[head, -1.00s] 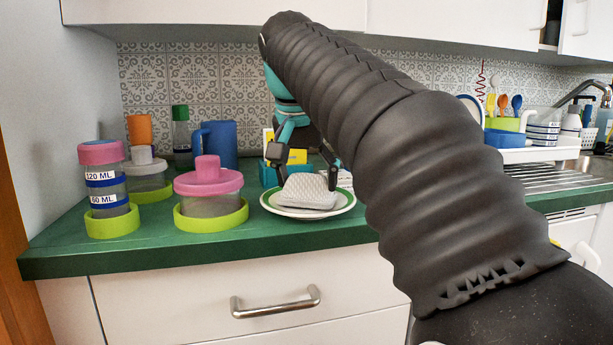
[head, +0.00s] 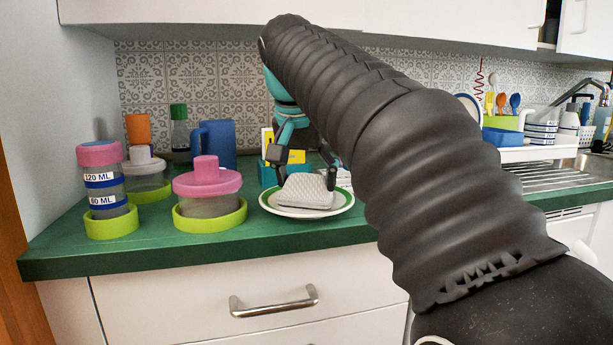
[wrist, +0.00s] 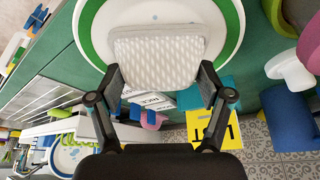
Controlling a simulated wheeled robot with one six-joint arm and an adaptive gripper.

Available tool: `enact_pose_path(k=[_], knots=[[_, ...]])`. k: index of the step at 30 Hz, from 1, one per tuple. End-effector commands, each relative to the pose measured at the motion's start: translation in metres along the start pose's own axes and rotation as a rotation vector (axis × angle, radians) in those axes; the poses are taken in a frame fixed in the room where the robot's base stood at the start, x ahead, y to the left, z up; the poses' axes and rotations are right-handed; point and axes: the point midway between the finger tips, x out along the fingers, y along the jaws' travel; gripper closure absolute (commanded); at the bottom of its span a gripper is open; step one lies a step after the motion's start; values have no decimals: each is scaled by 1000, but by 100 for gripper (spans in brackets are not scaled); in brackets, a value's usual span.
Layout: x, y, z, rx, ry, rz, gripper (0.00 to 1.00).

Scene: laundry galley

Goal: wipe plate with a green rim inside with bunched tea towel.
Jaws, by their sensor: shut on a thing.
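The plate with a green rim (head: 344,205) lies on the green counter near its front edge; it also shows in the wrist view (wrist: 233,25). The bunched tea towel (head: 306,191) is a pale grey, textured pad inside the plate; the wrist view shows it too (wrist: 158,58). My gripper (head: 306,176) comes down over the plate from behind. In the wrist view my gripper (wrist: 158,82) has a finger at each side of the towel's near end and is shut on it. The towel covers part of the plate's inside.
Pink-lidded jars (head: 208,184) in lime trays stand left of the plate. A blue jug (head: 218,143) and a yellow card (head: 297,156) are behind. A draining board (head: 545,178) lies right. The counter edge is just in front.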

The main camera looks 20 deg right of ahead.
Motion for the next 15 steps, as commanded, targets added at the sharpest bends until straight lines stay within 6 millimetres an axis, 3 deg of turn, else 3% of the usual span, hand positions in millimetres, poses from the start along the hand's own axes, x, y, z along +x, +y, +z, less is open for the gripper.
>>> enact_pose_path(k=[6, 15], knots=[[0, 0, 5, -2, -6, 2, 57], [0, 0, -5, -1, -5, 3, 57]])
